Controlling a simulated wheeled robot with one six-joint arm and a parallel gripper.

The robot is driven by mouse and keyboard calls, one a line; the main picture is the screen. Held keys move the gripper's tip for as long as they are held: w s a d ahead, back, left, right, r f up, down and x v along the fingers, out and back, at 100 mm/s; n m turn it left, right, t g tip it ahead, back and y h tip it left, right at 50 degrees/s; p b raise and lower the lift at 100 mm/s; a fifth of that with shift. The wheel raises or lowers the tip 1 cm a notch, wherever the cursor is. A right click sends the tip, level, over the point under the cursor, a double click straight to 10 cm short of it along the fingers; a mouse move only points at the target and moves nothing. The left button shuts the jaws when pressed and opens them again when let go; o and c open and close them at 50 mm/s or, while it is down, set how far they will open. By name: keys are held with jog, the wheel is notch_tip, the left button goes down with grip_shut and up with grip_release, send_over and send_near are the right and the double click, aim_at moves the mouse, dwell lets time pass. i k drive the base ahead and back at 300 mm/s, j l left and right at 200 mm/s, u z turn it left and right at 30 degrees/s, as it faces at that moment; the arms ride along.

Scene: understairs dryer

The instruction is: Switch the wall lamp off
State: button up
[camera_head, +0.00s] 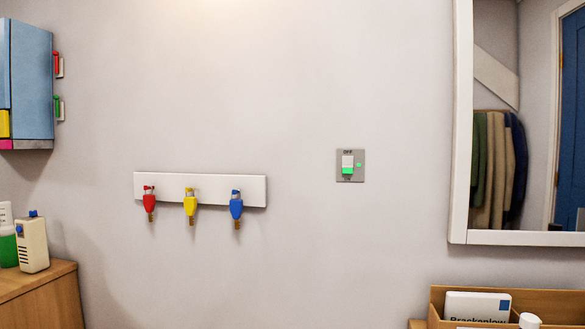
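A grey switch plate (343,176) is fixed to the wall right of the middle. It reads "OFF" at its top edge; a mark at its bottom edge is too small to read. Its rocker (348,162) is white above and green below. A small green indicator (359,165) shows to the right of the rocker. No lamp body is in view, only a bright glow on the wall at the top edge. My gripper is not in view.
A white-framed mirror (459,150) is at the right. A wooden box (550,303) stands below it, and a cabinet (45,295) at lower left. The wall around the switch is bare.

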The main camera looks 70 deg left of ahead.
aim_at(347, 161)
jog(key=u, duration=0.45)
jog(key=k+u, duration=0.1)
jog(key=u, duration=0.35)
jog(key=j+u, duration=0.15)
jog(key=u, duration=0.35)
jog(key=k+j+u, duration=0.1)
jog(key=u, duration=0.35)
